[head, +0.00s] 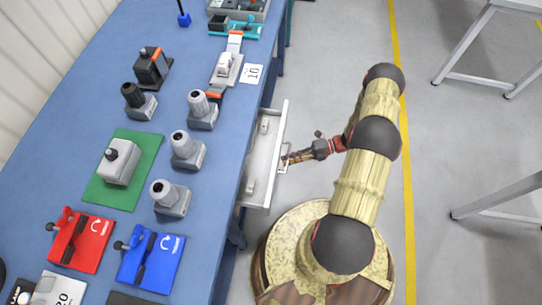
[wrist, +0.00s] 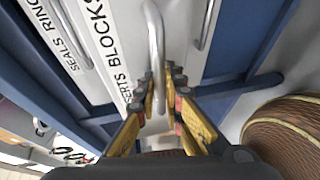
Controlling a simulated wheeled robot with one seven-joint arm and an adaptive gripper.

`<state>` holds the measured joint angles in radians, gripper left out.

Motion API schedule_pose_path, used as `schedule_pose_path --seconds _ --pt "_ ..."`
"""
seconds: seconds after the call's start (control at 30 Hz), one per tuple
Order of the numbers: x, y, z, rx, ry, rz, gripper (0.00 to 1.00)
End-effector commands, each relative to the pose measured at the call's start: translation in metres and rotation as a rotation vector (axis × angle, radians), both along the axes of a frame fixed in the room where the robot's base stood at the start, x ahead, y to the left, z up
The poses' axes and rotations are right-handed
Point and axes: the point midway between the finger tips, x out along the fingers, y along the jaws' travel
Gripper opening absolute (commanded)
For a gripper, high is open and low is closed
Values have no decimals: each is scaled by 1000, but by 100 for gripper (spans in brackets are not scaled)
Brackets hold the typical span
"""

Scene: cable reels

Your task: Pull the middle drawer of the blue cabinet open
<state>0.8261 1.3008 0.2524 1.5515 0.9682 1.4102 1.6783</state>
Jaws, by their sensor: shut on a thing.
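The blue cabinet shows in the wrist view as a blue frame (wrist: 80,112) around white drawer fronts. The middle drawer (wrist: 112,40), labelled "…ERTS BLOCKS", has a curved metal handle (wrist: 157,40). My gripper (wrist: 160,88) is shut on this handle, with a finger on each side of it. In the head view a drawer (head: 262,160) stands out from under the blue worktop with its inside showing. My gripper (head: 288,158) is at the handle on its front. The cabinet body is mostly hidden under the worktop there.
The blue worktop (head: 75,160) carries several grey fixtures, a green plate (head: 101,190), a red plate (head: 92,252) and a blue plate (head: 160,272). Another drawer front labelled "SEALS RING" (wrist: 50,25) is alongside. Grey floor (head: 450,150) is clear to the right, with white-legged tables beyond.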

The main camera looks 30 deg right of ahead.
Motion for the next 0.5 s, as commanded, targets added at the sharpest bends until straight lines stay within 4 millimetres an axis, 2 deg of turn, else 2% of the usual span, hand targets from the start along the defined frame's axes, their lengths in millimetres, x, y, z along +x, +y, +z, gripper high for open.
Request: schedule_pose_path --seconds 0.03,0.2,0.5 --pt "-7 -12 -2 -4 -1 -6 0" --pt "-29 -42 -2 -3 0 -5 0" --pt "-52 -73 -2 -3 -1 -3 0"
